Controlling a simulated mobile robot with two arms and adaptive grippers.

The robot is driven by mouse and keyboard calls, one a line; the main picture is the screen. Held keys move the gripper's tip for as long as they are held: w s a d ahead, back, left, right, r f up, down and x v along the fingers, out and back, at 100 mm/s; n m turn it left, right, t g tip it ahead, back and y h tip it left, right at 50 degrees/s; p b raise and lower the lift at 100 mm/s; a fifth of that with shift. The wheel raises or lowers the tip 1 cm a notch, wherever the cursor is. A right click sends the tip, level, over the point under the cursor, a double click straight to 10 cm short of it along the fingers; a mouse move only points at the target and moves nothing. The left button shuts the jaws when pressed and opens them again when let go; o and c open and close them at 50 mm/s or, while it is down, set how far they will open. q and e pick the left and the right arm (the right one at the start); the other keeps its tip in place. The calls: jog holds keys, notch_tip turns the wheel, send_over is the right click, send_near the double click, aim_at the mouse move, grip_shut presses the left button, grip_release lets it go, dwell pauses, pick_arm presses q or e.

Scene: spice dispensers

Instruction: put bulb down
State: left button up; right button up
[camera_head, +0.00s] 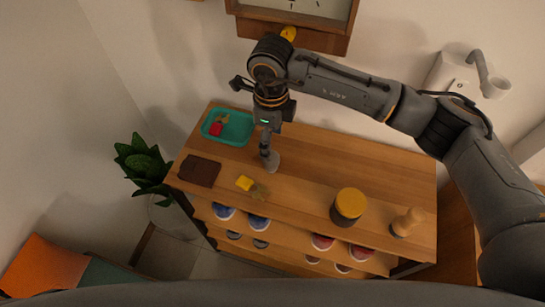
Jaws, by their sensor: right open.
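My right gripper (267,122) points down over the back left of the wooden shelf top, between the teal tray and the middle. It looks open. A grey upright piece with a round foot (272,162) shows directly below it; I cannot tell whether they touch. A small yellow block (244,183) lies near the front edge, with a small brownish, rounded thing (260,192) beside it, possibly the bulb. The teal tray (242,134) holds a red block (215,129) and another small brownish piece (224,118). My left gripper is out of view.
A dark brown mat (199,171) lies at the left end. A yellow-lidded dark jar (349,206) and a wooden pepper-mill-like piece (407,222) stand at the right front. The top's middle right is clear. A plant (142,160) stands left; the wall is behind.

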aim_at(271, 162)
notch_tip(271, 162, down, 2)
jog(key=shift+s+f+p, duration=0.1)
jog(key=shift+f+p, duration=0.4)
jog(key=shift+f, duration=0.05)
notch_tip(271, 162, down, 4)
jog(key=shift+s+a+r+p, duration=0.1)
jog(key=shift+r+p, duration=0.1)
jog(key=shift+p, duration=0.5)
jog(key=shift+f, duration=0.4)
jog(key=shift+c, duration=0.4)
jog(key=c, duration=1.3)
jog(key=shift+r, duration=0.1)
